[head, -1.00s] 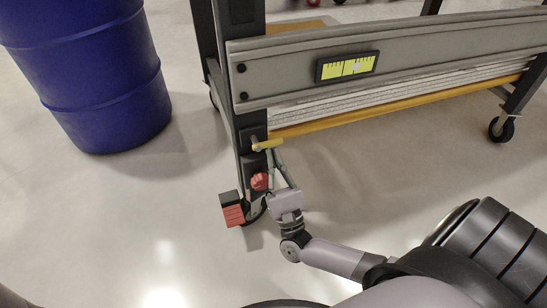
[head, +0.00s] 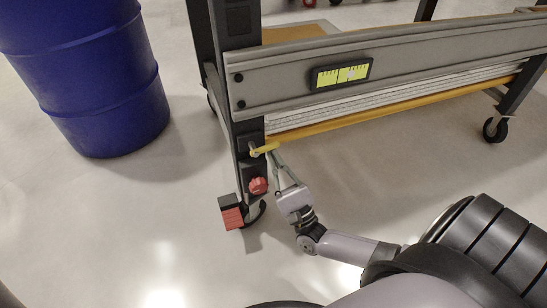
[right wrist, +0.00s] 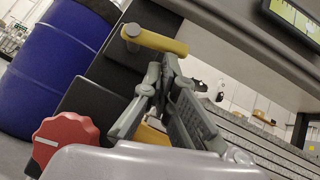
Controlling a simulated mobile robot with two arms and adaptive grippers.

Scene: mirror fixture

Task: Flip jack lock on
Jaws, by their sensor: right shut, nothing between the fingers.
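A yellow lever (head: 265,149) sticks out from the dark leg of the frame, above a red knob (head: 258,186). A red-and-black pedal (head: 231,212) is at the foot of the leg. My right gripper (head: 273,153) is at the lever's free end, with its fingers together and nothing between them. In the right wrist view the yellow lever (right wrist: 160,41) lies just beyond the fingertips (right wrist: 170,62), roughly crosswise; I cannot tell whether they touch. The red knob (right wrist: 66,142) is at lower left there. I do not see my left gripper.
A blue drum (head: 95,80) stands left of the leg. A grey beam (head: 420,57) with a yellow-green level gauge (head: 341,75) runs right from the leg, above a yellow rail (head: 400,105). A caster (head: 496,129) is at far right. The floor in front is clear.

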